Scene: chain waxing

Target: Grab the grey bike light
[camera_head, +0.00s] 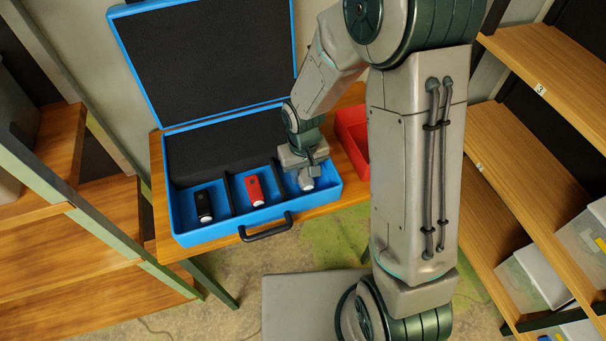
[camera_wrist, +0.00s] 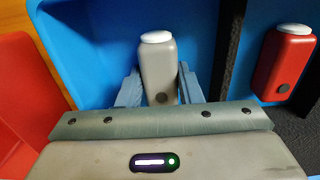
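The grey bike light (camera_wrist: 160,75), with a white lens end, stands between my gripper's fingers in the wrist view. My gripper (camera_wrist: 160,82) has one finger on each side of it, with what looks like a narrow gap at each side. In the head view the light (camera_head: 306,183) sits in the right compartment of the open blue case (camera_head: 212,232), mostly hidden by my gripper (camera_head: 304,172), which reaches down into that compartment. The light appears to rest in the case.
A black light (camera_head: 204,206) lies in the left compartment and a red light (camera_head: 254,190) in the middle one, behind a black divider (camera_wrist: 229,50). A red bin (camera_head: 352,142) stands right of the case. Shelves (camera_head: 545,60) flank both sides.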

